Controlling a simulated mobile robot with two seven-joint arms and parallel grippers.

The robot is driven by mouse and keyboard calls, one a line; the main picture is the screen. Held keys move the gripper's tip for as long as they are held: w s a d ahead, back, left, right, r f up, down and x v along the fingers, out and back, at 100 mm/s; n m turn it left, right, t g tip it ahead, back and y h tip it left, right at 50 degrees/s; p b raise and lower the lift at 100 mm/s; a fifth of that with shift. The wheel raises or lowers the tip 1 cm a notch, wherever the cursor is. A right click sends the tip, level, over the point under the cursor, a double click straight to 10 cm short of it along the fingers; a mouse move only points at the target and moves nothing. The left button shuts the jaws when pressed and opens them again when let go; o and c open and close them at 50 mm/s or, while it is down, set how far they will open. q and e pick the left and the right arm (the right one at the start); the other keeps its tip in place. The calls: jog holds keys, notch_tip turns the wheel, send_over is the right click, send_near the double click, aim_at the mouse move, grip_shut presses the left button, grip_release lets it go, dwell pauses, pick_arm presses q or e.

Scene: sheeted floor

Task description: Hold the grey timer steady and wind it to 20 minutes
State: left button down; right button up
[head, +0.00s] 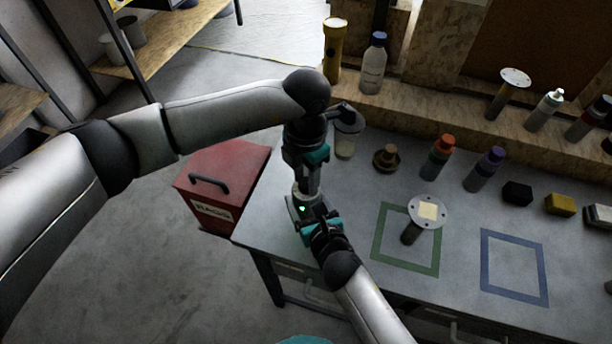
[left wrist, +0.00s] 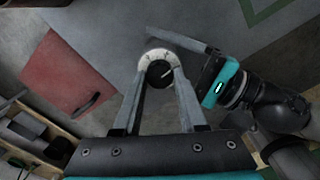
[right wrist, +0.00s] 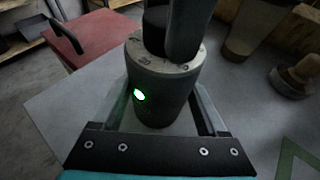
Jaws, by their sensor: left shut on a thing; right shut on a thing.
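The grey timer (head: 302,206) stands at the left corner of the table. In the right wrist view, the timer body (right wrist: 158,92) is upright with a lit green light and a pale numbered ring on top. My right gripper (right wrist: 160,100) is shut around the body from the side. My left gripper (left wrist: 160,76) comes down from above and is shut on the timer's dark knob. In the left wrist view, the timer dial (left wrist: 158,58) shows a white scale and a white pointer line between the fingers. The scale numbers are too small to read surely.
A red box (head: 222,180) stands left of the table (head: 350,262). Bottles (head: 438,160), a brown knob-like object (head: 386,157) and small blocks (head: 560,205) stand along the back. A round-topped object (head: 428,211) stands in the green outline; the blue outline (head: 514,268) is empty.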

aim_at(306, 182)
dwell(0.4)
pick_arm(q)
jog(key=shift+m, duration=2.7)
jog(key=shift+c, duration=2.2)
grip_release()
notch_tip(306, 182, up, 12)
